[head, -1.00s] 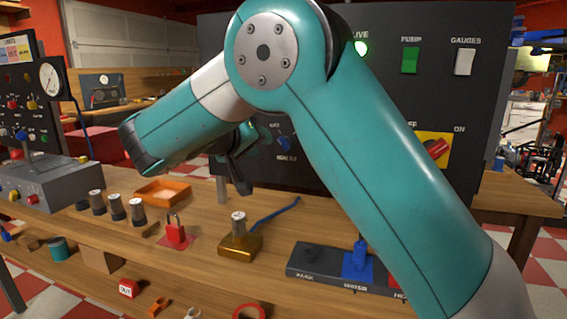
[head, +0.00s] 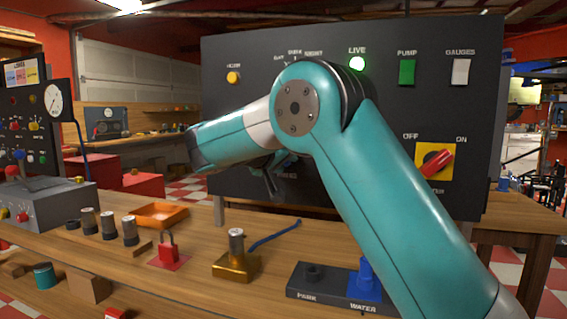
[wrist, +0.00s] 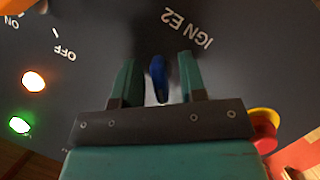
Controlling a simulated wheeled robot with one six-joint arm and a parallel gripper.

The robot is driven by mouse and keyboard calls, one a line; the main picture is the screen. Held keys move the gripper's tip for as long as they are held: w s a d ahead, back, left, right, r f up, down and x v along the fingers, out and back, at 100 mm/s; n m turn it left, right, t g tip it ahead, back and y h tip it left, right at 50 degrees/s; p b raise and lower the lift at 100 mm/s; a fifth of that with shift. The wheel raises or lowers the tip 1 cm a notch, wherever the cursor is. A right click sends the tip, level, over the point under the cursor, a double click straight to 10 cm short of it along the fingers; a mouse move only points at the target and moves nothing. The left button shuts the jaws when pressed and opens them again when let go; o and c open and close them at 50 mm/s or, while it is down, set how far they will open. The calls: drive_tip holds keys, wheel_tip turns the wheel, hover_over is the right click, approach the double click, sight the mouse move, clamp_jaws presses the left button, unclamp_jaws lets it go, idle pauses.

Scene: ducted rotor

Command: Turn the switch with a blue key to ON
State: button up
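The blue key (wrist: 158,80) stands out from the dark panel (wrist: 95,60) in the wrist view, beside an upside-down "IGN E2" label. My gripper (wrist: 158,60) is open, with one finger on each side of the key. A gap shows between the key and each finger, so it is not gripped. In the head view, my gripper (head: 272,178) is in front of the panel (head: 400,120), and my arm hides the blue key. "ON" and "OFF" labels show at the upper left of the wrist view.
A red switch handle on a yellow plate (head: 420,166) is on the panel's right. The wrist view shows lit orange (wrist: 34,80) and green (wrist: 20,124) lamps and a red knob (wrist: 264,138). Below are a wooden bench (head: 190,270), a red padlock (head: 168,254) and a brass block (head: 236,268).

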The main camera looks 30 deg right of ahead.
clamp_jaws()
drive_tip(key=shift+f+m+b, duration=0.15)
drive_tip(key=shift+m+b, duration=0.15)
drive_tip(key=shift+b, duration=0.25)
drive_tip(key=m+y+b, duration=0.1)
drive_tip(key=m+b, duration=0.1)
drive_tip(key=b, duration=0.1)
drive_tip(key=shift+f+t, duration=0.15)
drive_tip(key=shift+t, duration=0.25)
drive_tip(key=m+t+y+b, duration=0.2)
drive_tip(key=m+b, duration=0.1)
drive_tip(key=b, duration=0.3)
drive_tip(key=shift+f+m, duration=0.1)
drive_tip(key=shift+m, duration=0.2)
drive_tip(key=m+t+y+b, duration=0.1)
drive_tip(key=m+t+b, duration=0.1)
drive_tip(key=b, duration=0.4)
drive_tip(key=shift+m, duration=0.4)
drive_tip(key=m+b, duration=0.1)
drive_tip(key=t+b, duration=0.1)
drive_tip(key=shift+r+m+y+b, duration=0.2)
drive_tip(key=shift+m+y+b, duration=0.1)
drive_tip(key=shift+m, duration=0.1)
drive_tip(key=shift+w+a+r, duration=0.1)
